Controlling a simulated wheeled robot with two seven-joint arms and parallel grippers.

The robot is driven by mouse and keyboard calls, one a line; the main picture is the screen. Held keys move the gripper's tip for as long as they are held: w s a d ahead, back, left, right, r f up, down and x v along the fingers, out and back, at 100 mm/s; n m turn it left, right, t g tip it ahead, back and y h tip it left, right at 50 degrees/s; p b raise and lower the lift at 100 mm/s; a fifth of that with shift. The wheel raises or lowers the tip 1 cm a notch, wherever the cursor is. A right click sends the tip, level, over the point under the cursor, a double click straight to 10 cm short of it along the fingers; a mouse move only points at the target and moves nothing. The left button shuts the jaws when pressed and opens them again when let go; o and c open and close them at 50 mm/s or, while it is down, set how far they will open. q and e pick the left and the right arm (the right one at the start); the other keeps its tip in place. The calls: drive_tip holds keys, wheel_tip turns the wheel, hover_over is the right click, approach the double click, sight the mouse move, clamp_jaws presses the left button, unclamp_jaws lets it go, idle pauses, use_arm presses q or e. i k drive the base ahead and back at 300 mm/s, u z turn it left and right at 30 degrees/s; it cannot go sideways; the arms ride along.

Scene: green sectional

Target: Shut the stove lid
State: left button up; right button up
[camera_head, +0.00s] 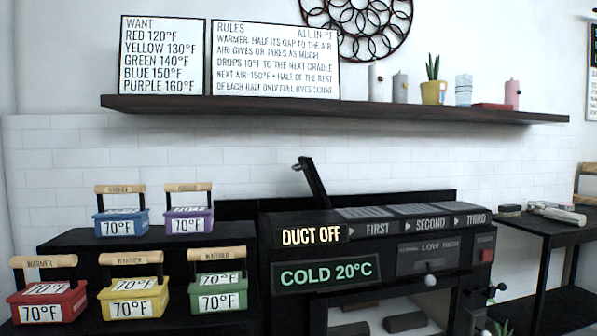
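The black stove (395,228) stands at the lower middle, with the signs DUCT OFF, COLD 20°C and FIRST, SECOND, THIRD on its front. A thin black lid-like plate (316,186) rises from its top at the left, tilted back to the left, with a small knob or handle at its upper end. It looks like the stove lid standing open, seen nearly edge-on. Grey slatted panels lie flat on the stove top to its right. Neither of my grippers is in view.
Red (50,310), yellow (132,305), green, blue (121,226) and purple warmers sit on black steps at left. A wall shelf (330,108) holds signs, candles and a plant. A black side table (548,228) with small items stands at right. Below the stove panel, an opening shows dark blocks.

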sight(308, 166)
drive_tip(key=z, duration=1.1)
drive_tip(key=i, duration=0.6)
drive_tip(key=u, duration=0.15)
